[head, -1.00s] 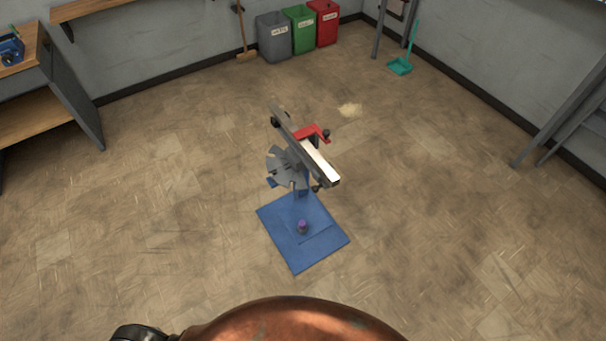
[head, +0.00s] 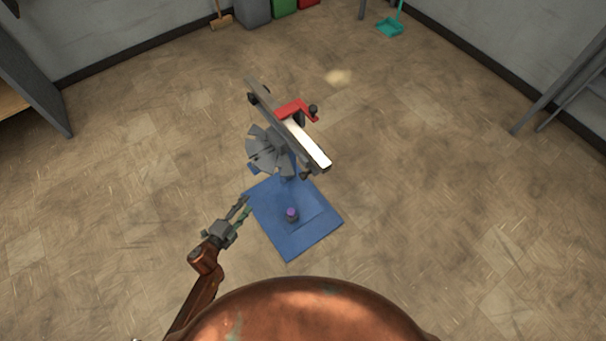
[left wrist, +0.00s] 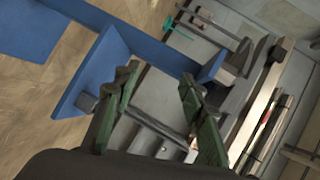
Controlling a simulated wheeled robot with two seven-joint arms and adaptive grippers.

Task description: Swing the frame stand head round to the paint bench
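The frame stand has a blue base plate (head: 312,238) on the floor, a blue post and a grey slotted disc (head: 268,150). Its head, a long grey beam (head: 268,103) with a pale strip and a red clamp arm (head: 294,107), lies slantwise on top. A small purple-topped part (head: 292,214) stands on the base. My left gripper (head: 246,207) is open and empty, left of the stand and beside the base's left corner. In the left wrist view its green fingers (left wrist: 158,76) are apart, with blue stand parts (left wrist: 105,70) beyond. My right gripper is out of view.
A teal dustpan (head: 390,27), a broom (head: 221,20) and bins (head: 253,12) stand along the back wall. A bench side (head: 35,90) is at far left, grey legs (head: 560,90) at right.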

